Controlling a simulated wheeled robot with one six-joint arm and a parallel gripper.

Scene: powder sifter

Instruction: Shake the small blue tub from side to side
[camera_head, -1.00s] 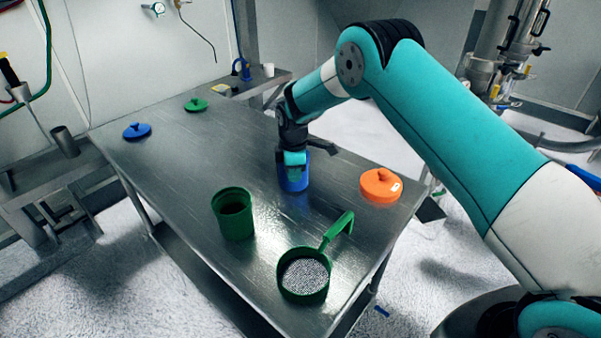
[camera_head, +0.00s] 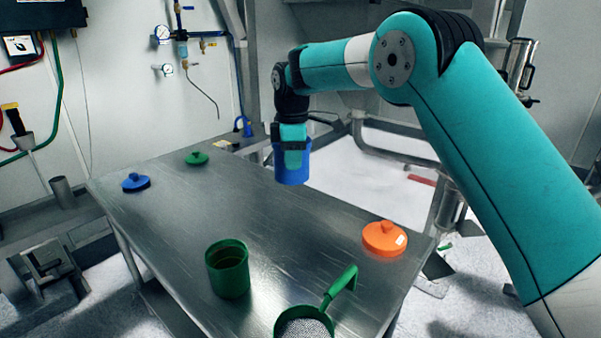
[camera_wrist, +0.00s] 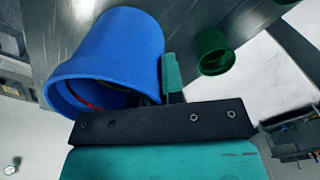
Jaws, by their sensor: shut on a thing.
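The small blue tub (camera_head: 292,170) is held upright above the far part of the metal table. My gripper (camera_head: 292,148) is shut on its wall, from above. In the wrist view the blue tub (camera_wrist: 118,48) fills the upper left, and a teal finger of my gripper (camera_wrist: 168,85) shows beside its wall. The tub's mouth shows in part; a reddish curve is visible inside, but its contents are hidden.
The metal table (camera_head: 190,225) carries a green tub (camera_head: 228,270), a green-handled sieve (camera_head: 305,322), an orange lid (camera_head: 385,238), a blue lid (camera_head: 135,182) and a green lid (camera_head: 197,158). The table's middle is clear. The green tub also shows in the wrist view (camera_wrist: 213,55).

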